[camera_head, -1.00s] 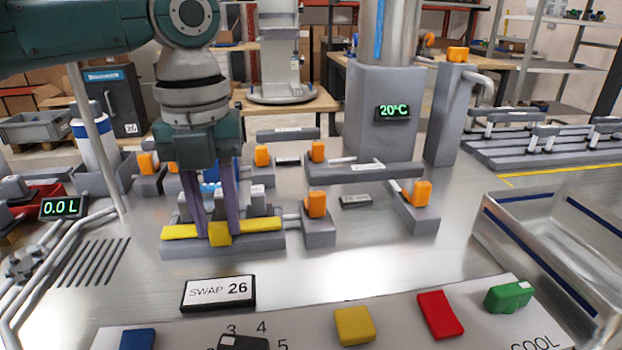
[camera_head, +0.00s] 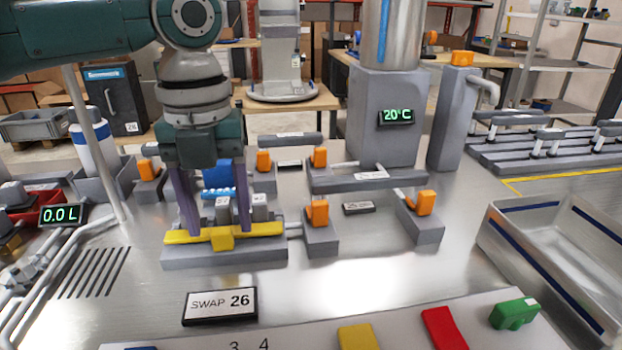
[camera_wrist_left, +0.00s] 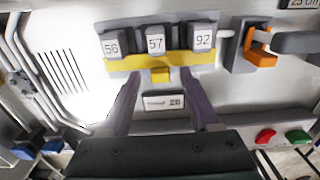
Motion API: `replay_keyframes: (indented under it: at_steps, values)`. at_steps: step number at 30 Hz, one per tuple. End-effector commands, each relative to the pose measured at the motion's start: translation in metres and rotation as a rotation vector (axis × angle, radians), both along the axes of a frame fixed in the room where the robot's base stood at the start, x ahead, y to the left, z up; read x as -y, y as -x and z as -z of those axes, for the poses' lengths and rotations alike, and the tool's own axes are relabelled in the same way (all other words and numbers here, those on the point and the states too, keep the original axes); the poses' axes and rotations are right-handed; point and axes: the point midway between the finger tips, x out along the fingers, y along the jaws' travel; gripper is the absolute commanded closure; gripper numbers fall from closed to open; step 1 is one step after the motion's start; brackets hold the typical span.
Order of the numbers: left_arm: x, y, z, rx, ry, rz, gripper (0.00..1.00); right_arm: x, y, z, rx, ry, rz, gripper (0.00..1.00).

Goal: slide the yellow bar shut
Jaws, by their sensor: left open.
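The yellow bar (camera_head: 262,229) lies along the front of a grey base (camera_head: 180,256), with a yellow knob (camera_head: 222,239) near its middle. In the left wrist view the bar (camera_wrist_left: 120,63) runs across the front of three grey blocks marked 56, 57 (camera_wrist_left: 155,41) and 92, with the knob (camera_wrist_left: 160,74) below 57. My left gripper (camera_head: 218,228) is open and empty. Its fingers are spread to either side of the knob, apart from it; they also show in the left wrist view (camera_wrist_left: 163,86). My right gripper is not in view.
A "SWAP 26" sign (camera_head: 219,306) stands in front of the base. An orange-handled valve (camera_head: 318,213) is close on its right. A metal trough (camera_head: 545,250) is at the right, and a button panel (camera_head: 300,340) runs along the front edge.

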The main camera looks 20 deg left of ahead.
Motion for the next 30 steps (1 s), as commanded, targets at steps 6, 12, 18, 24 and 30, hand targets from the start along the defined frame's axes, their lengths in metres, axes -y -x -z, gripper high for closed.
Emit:
replay_keyframes:
  at_steps: [6, 12, 18, 24, 30]
  values:
    - [0.000, -0.001, -0.045, 0.007, 0.000, 0.001, 0.38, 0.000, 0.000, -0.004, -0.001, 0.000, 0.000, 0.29]
    - [0.000, -0.001, -0.079, 0.006, 0.000, 0.000, 0.38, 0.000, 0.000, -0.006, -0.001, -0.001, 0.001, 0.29]
    - [-0.001, 0.000, -0.092, 0.002, -0.001, 0.000, 0.38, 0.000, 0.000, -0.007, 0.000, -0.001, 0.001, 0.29]
    - [0.000, 0.000, -0.092, 0.002, -0.001, 0.000, 0.38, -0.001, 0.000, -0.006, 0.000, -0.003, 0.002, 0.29]
    - [0.000, 0.000, -0.092, 0.002, -0.001, 0.000, 0.38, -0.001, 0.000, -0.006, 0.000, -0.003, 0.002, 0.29]
